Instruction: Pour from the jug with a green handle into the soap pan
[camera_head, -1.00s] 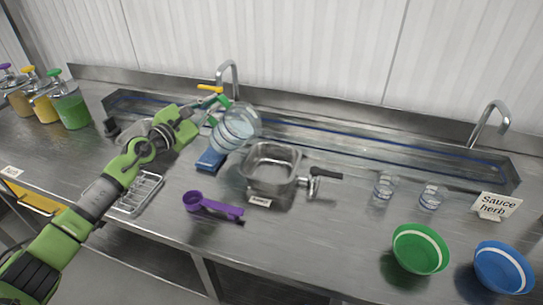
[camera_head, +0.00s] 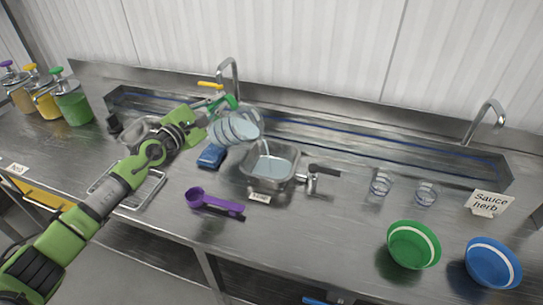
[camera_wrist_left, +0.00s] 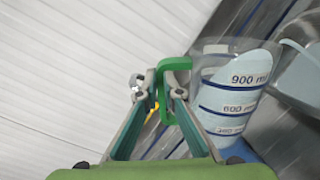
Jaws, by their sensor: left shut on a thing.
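The clear jug (camera_head: 237,127) with a green handle (camera_head: 222,103) is tilted to the right over the left part of the metal soap pan (camera_head: 270,170). A stream of pale blue liquid falls from its lip, and liquid covers the pan's floor. My left gripper (camera_head: 205,112) is shut on the green handle. In the left wrist view, the fingers (camera_wrist_left: 160,90) pinch the handle (camera_wrist_left: 174,88), and the jug (camera_wrist_left: 230,98) shows volume marks and liquid inside. The pan's edge (camera_wrist_left: 292,88) shows at the right there. My right gripper is not in view.
A blue sponge (camera_head: 211,156) and a purple scoop (camera_head: 214,203) lie near the pan. Two small glasses (camera_head: 381,184), a green bowl (camera_head: 413,245) and a blue bowl (camera_head: 492,263) stand to the right. A sink trough runs behind.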

